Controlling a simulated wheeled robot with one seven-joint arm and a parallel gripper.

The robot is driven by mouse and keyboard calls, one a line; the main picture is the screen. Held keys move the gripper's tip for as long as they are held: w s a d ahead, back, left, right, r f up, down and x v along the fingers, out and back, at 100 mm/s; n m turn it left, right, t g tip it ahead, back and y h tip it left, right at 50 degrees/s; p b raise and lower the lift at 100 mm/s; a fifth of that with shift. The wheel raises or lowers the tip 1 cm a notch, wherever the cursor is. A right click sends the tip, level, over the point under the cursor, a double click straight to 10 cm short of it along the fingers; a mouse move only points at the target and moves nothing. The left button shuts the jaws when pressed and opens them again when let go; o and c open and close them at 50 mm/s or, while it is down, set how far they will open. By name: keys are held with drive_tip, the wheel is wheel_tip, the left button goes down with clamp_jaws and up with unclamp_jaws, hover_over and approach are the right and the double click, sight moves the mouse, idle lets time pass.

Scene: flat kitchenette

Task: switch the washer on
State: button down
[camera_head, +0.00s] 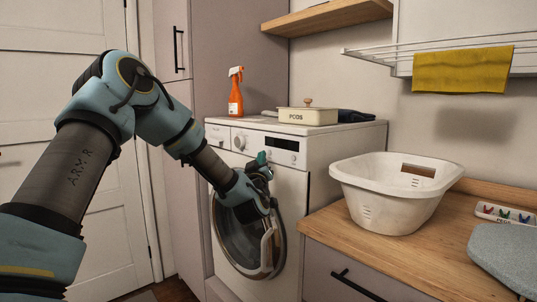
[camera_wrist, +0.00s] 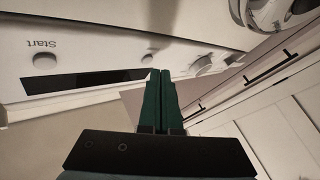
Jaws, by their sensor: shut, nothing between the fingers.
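The white washer (camera_head: 320,160) stands against the wall, its round glass door (camera_head: 235,245) below the control panel. The panel has a dark display (camera_head: 282,144) and a round knob (camera_head: 240,142). My gripper (camera_head: 262,157) is in front of the panel, just below the display, with its green fingers together and empty. In the wrist view the panel is upside down. There the Start button (camera_wrist: 45,62) is at the left, beyond the dark display strip, clear of my fingertips (camera_wrist: 162,72). Whether the fingertips touch the panel cannot be told.
On the washer top are an orange spray bottle (camera_head: 236,95), a cream box (camera_head: 307,116) and a dark folded cloth (camera_head: 354,116). A white laundry basket (camera_head: 390,200) sits on the wooden counter (camera_head: 320,220) to the right. A tall cabinet (camera_head: 225,60) is behind at the left.

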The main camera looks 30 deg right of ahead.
drive_tip(key=shift+d, duration=0.1)
drive_tip(key=shift+w+d+b, duration=0.1)
drive_tip(key=shift+d+b, duration=0.25)
drive_tip(key=shift+d, duration=0.15)
idle(0.4)
drive_tip(key=shift+a+b, duration=0.4)
drive_tip(key=shift+a, duration=0.2)
drive_tip(key=shift+a, duration=0.1)
drive_tip(key=shift+s+a+b, duration=0.25)
drive_tip(key=shift+a+b, duration=0.05)
drive_tip(key=shift+a, duration=0.65)
drive_tip(key=shift+s+a+b, duration=0.2)
drive_tip(key=shift+a+b, duration=0.15)
drive_tip(key=shift+a, duration=0.6)
drive_tip(key=shift+s+a+b, duration=0.25)
drive_tip(key=shift+a+b, duration=0.05)
drive_tip(key=shift+a, duration=0.65)
